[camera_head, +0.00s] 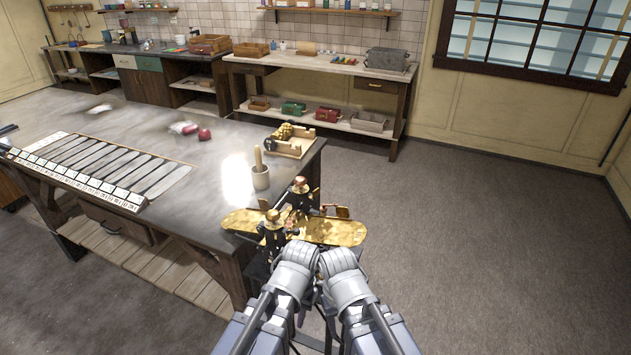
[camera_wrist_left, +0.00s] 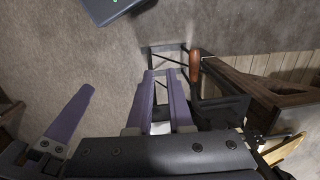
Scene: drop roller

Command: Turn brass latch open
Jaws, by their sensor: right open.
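A black machine with brass knobs (camera_head: 273,215) and brass-coloured plates (camera_head: 335,231) stands at the bench's front right corner in the head view. I cannot make out which part is the latch. My left wrist (camera_head: 290,268) and right wrist (camera_head: 345,285) are side by side just in front of it; their fingertips are hidden there. In the left wrist view, my left gripper (camera_wrist_left: 161,75) has its two purple fingers slightly apart, with nothing seen held. A brown handle (camera_wrist_left: 195,65) on dark metal is just right of its fingertips. Another purple finger (camera_wrist_left: 70,125) shows at the left.
The grey workbench (camera_head: 225,150) carries a mortar with a pestle (camera_head: 261,175), a wooden tray (camera_head: 298,150), a red object (camera_head: 204,134) and a row of strips (camera_head: 125,165). A shelved side table (camera_head: 310,68) stands behind. The floor (camera_head: 480,250) to the right is clear.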

